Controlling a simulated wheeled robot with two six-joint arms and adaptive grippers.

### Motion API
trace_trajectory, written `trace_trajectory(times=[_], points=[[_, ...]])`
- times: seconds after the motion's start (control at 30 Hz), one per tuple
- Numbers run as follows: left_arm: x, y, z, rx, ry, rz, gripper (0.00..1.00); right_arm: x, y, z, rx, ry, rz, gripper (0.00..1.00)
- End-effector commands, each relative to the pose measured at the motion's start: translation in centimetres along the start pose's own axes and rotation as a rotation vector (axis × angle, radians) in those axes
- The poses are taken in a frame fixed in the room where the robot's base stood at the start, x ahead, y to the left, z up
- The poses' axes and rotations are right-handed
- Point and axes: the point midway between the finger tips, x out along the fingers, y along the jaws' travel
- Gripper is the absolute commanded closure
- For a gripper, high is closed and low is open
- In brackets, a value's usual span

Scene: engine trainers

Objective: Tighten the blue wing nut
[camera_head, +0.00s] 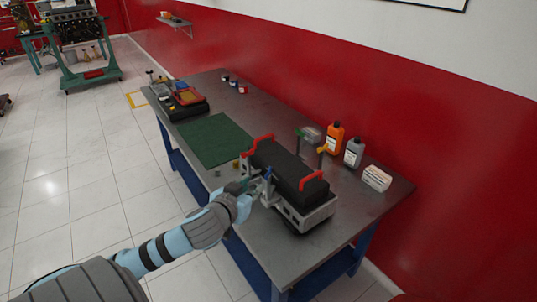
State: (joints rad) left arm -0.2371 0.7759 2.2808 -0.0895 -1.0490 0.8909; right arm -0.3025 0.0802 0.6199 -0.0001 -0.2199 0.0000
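The blue wing nut (268,173) is a small blue spot at the near side of a black block with red handles (290,165). The block sits on a grey metal base (306,217) on the workbench. My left gripper (254,186) reaches in from the lower left and is close beside the blue wing nut. It is too small to tell whether the fingers touch the nut or are open or shut. A yellow-topped post (322,149) and a green-topped post (300,132) stand on the block's far side. My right gripper is not in view.
The workbench (375,204) stands along a red wall. A green mat (215,140) lies left of the block. An orange bottle (333,138), a grey bottle (354,153) and a white box (377,178) stand behind. A black tray (186,110) is at the far end.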

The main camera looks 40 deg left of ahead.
Motion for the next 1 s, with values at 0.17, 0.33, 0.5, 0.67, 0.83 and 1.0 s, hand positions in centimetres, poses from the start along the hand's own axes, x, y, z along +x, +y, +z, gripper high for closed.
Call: trace_trajectory(times=[0.17, 0.33, 0.5, 0.67, 0.83, 1.0], points=[[0.7, 0.5, -1.0, -0.047, 0.017, 0.003, 0.75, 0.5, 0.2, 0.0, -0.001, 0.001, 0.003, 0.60], [5.4, 0.6, -0.9, -0.050, 0.017, 0.005, 0.75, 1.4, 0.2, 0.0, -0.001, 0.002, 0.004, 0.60], [10.0, 0.6, -1.0, -0.047, 0.016, 0.006, 0.75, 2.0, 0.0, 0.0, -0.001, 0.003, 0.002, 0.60], [12.5, 0.6, -1.0, -0.044, 0.015, 0.006, 0.75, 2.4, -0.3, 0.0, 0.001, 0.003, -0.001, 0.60], [13.4, 0.6, -1.1, -0.042, 0.015, 0.007, 0.75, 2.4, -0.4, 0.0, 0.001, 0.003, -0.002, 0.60], [13.5, 0.7, -1.1, -0.041, 0.015, 0.007, 0.75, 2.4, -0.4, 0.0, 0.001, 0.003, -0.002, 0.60]])
